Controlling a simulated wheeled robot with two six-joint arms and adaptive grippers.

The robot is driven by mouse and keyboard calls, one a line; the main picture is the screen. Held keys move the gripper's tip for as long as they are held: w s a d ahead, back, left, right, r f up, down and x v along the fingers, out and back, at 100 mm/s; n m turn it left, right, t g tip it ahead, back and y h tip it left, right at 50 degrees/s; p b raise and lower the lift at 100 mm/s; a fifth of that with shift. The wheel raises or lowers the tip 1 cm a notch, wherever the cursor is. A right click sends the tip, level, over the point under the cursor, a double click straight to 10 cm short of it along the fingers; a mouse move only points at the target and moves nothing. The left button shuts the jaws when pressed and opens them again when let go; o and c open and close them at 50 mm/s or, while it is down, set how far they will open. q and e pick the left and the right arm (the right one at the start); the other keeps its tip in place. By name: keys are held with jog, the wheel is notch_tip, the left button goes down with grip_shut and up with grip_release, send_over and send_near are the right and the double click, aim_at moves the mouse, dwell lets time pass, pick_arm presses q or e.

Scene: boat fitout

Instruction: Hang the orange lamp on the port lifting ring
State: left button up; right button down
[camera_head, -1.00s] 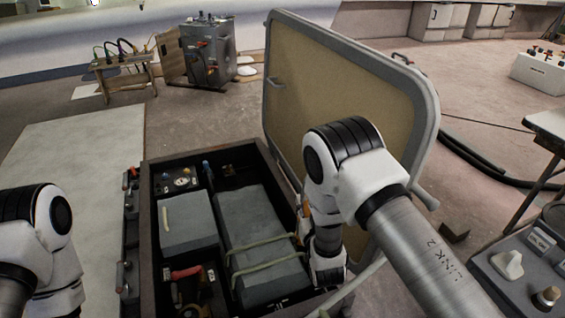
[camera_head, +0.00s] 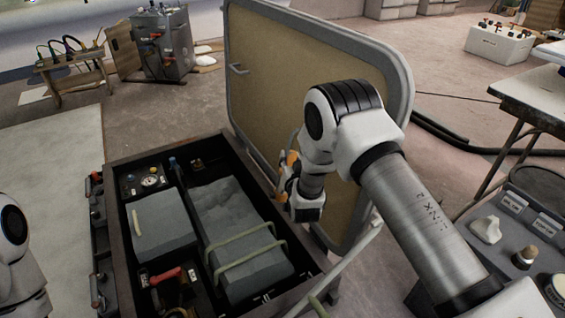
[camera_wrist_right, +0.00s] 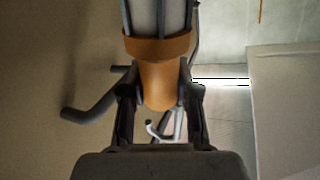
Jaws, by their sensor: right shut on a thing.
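The orange lamp (camera_wrist_right: 160,82) fills the upper middle of the right wrist view, with a grey bar cage above its orange body. My right gripper (camera_wrist_right: 160,105) is shut on this orange body, a finger on each side. In the head view only a strip of the lamp (camera_head: 291,158) shows beside my right gripper (camera_head: 285,178), in front of the raised lid. A pale hook-shaped piece (camera_wrist_right: 163,128) shows between the fingers; I cannot tell what it belongs to. I cannot make out the port lifting ring for certain. My left gripper is out of view.
The open lid (camera_head: 310,95) stands upright behind the dark open locker (camera_head: 118,240), which holds grey blocks and gauges. A bent grey bar (camera_wrist_right: 92,108) is left of the lamp in the wrist view. A table (camera_head: 535,95) and a control panel (camera_head: 510,240) stand right.

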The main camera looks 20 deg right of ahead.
jog(key=d+f+b, duration=0.4)
jog(key=d+f, duration=0.1)
jog(key=d, duration=0.1)
jog(key=shift+w+d, duration=0.3)
jog(key=shift+w, duration=0.15)
dwell(0.4)
jog(key=shift+f, duration=0.1)
jog(key=c, duration=0.8)
grip_release()
jog(key=shift+o, duration=0.2)
jog(key=o, duration=0.6)
jog(key=shift+o, duration=0.2)
